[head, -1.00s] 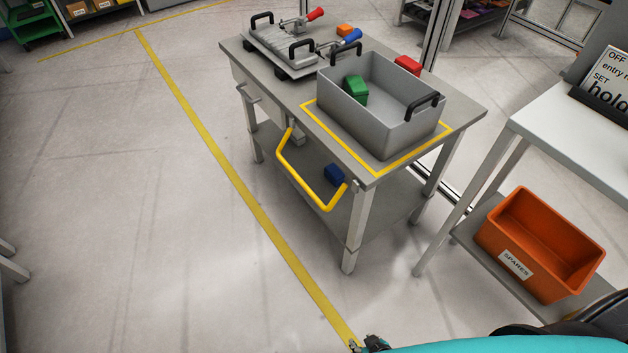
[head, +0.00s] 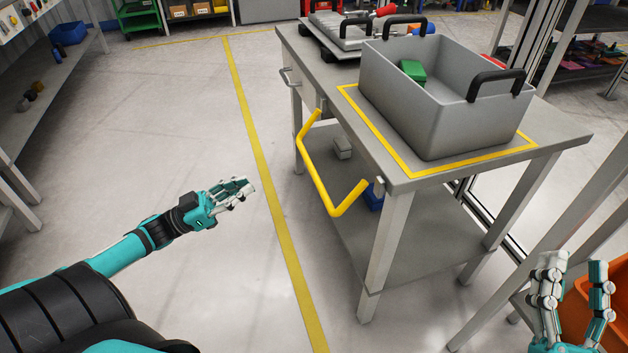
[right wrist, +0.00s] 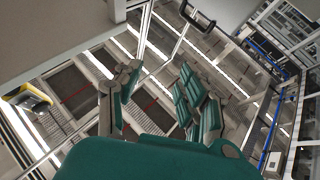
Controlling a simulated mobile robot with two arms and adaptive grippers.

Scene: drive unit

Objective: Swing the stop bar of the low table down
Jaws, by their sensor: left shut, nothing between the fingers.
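The low table (head: 430,181) stands at the middle right of the head view. Its yellow stop bar (head: 318,178) hangs off the near left side, below the tabletop, slanting outward from the table. My left gripper (head: 250,188) is shut and empty, over the floor to the left of the bar and apart from it. My right gripper (head: 573,275) is at the lower right of the head view, with its fingers apart and pointing up; nothing shows between them. It also shows in the right wrist view (right wrist: 160,90), open and empty.
A grey bin (head: 430,115) with a green block (head: 412,70) stands on the table inside a yellow outline. A blue block (head: 373,198) lies on the lower shelf. An orange bin (head: 575,318) is behind my right gripper. Floor left of the table is clear.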

